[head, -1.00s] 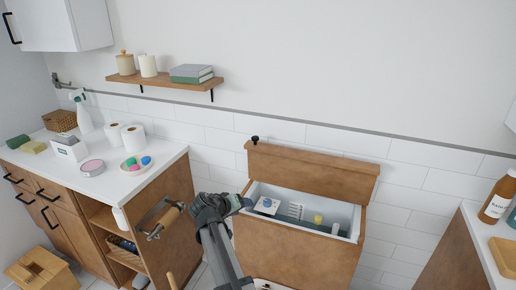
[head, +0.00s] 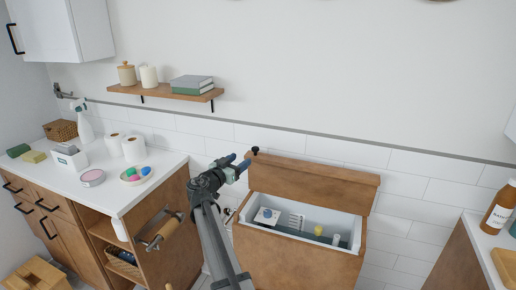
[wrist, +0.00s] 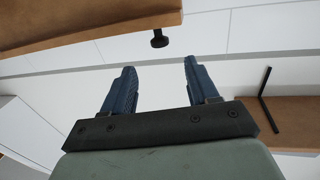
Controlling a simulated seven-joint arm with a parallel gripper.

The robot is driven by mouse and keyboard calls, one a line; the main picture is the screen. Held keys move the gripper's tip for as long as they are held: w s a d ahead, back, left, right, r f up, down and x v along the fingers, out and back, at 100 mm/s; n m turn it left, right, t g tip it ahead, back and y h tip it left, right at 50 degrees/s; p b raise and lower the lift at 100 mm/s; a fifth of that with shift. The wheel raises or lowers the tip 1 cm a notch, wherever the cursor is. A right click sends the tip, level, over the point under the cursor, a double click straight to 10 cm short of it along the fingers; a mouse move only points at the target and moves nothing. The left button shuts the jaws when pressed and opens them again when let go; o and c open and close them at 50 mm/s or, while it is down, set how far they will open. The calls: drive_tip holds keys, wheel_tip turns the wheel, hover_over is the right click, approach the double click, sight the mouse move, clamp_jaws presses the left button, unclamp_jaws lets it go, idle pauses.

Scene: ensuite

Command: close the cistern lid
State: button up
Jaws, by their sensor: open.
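The brown cistern lid (head: 315,182) stands tilted open along the back of the cistern (head: 290,258). The white inner tank shows, with fittings inside it. A small black knob (head: 255,150) sits at the lid's upper left corner. My gripper (head: 241,159) is raised close to the left of that knob, with open, empty jaws. In the wrist view, the blue fingers of my gripper (wrist: 158,78) are spread apart. The knob (wrist: 159,38) shows beyond the fingertips, roughly in line with the gap, under the lid's edge (wrist: 80,24). I see no contact.
A counter (head: 118,192) with paper rolls, a spray bottle and a dish is at left. A wooden shelf (head: 160,91) hangs on the wall above. A towel bar (head: 160,232) juts from the cabinet side near my arm. Another counter with a bottle (head: 499,209) is at right.

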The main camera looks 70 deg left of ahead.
sight(257, 147)
drive_tip(key=x, duration=1.3)
drive_tip(key=shift+w+a, duration=0.1)
drive_tip(key=shift+w, duration=0.05)
clamp_jaws()
idle(0.3)
